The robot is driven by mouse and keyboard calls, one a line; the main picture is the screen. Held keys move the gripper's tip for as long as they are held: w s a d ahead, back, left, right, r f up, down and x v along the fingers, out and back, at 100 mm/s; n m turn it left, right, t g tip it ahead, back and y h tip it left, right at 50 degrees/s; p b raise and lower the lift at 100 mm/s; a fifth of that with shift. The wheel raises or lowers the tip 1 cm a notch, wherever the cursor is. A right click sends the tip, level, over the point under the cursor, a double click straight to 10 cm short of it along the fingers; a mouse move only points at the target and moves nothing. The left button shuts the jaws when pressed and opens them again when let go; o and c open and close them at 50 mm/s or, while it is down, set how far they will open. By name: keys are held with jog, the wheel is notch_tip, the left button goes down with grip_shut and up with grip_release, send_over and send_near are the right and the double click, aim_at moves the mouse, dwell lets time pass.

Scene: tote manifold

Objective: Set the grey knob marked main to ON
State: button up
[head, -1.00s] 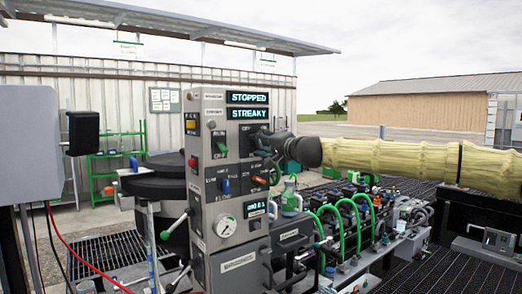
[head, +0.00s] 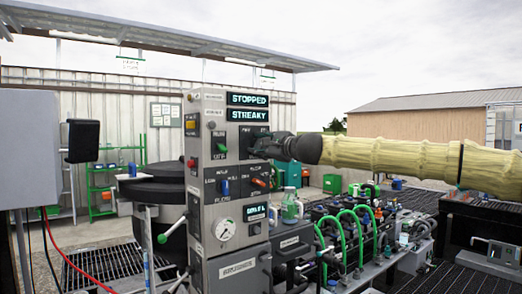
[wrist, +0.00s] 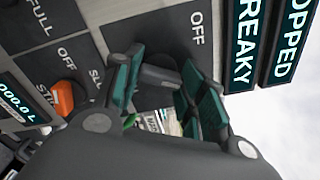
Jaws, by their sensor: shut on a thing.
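The grey knob (wrist: 158,76) sits on a dark plate of the control panel (head: 198,255), below the two lit displays. In the wrist view it lies between my gripper's (wrist: 162,88) green-padded fingers, which are shut on it. OFF is printed on the plate near the knob; no ON lettering or "main" mark is readable there, and the fingers cover part of the plate. In the head view my gripper (head: 262,144) is at the panel's right side and hides the knob. The displays (head: 247,107) read STOPPED and STREAKY.
An orange knob (wrist: 62,98) is close by on the panel, and it also shows in the head view (head: 258,183). A green switch (head: 221,148) and a blue one (head: 225,187) are to the left. A bottle (head: 290,208) and green hoses (head: 350,222) stand below my arm.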

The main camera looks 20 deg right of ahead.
jog(key=shift+m, duration=0.6)
jog(key=o, duration=1)
jog(key=v, duration=1.2)
jog(key=shift+d, duration=0.1)
